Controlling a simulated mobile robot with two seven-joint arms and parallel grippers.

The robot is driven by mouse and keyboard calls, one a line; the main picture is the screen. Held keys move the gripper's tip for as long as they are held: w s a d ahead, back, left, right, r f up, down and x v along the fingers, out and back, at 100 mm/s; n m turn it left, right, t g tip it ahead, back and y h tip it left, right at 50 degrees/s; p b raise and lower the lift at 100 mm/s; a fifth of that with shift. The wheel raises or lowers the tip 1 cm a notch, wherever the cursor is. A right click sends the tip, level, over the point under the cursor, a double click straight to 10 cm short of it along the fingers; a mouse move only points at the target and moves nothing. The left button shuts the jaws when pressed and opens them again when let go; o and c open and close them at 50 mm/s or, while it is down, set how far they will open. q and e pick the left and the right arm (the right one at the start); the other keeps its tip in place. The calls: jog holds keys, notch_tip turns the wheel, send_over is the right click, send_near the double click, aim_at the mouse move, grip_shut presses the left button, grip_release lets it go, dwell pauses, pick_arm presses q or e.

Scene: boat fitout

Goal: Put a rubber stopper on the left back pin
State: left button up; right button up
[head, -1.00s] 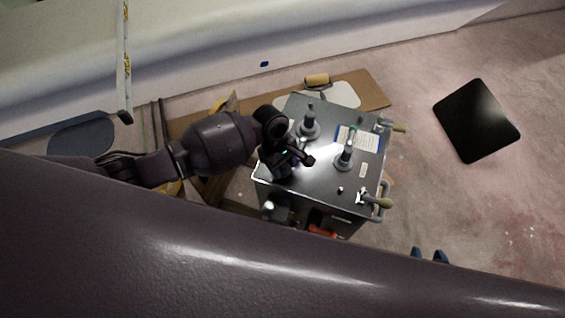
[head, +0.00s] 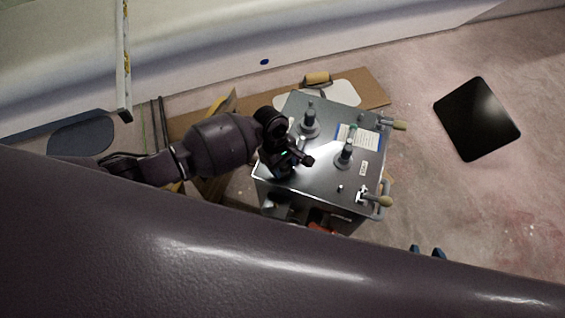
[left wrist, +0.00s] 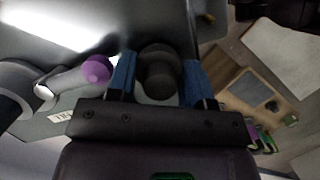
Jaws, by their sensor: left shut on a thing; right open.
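My left gripper (head: 300,160) is over the left part of the top of a grey metal box (head: 312,185). In the left wrist view its blue fingers (left wrist: 160,78) are shut on a dark grey rounded piece, which looks like the rubber stopper (left wrist: 158,66). A lighter grey rim shows below it. Two upright posts with pale round bases stand on the box: a back left one (head: 309,122) and one further right (head: 346,153). In the left wrist view a grey post with a purple tip (left wrist: 97,69) is left of the fingers, apart from them. My right gripper is out of view.
The box has tan-gripped handles (head: 380,200) on its right side and a printed label (head: 357,138) on top. A cardboard sheet (head: 372,88) lies behind it. A black panel (head: 477,119) lies on open floor at the right. A pale hull wall runs along the back.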

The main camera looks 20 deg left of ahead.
dwell(0.3)
pick_arm(q)
jog(key=o, duration=0.9)
jog(key=shift+o, duration=0.4)
jog(key=shift+o, duration=0.7)
jog(key=shift+w, duration=0.1)
jog(key=shift+w+r, duration=0.1)
jog(key=shift+r, duration=0.05)
jog(key=shift+c, duration=0.3)
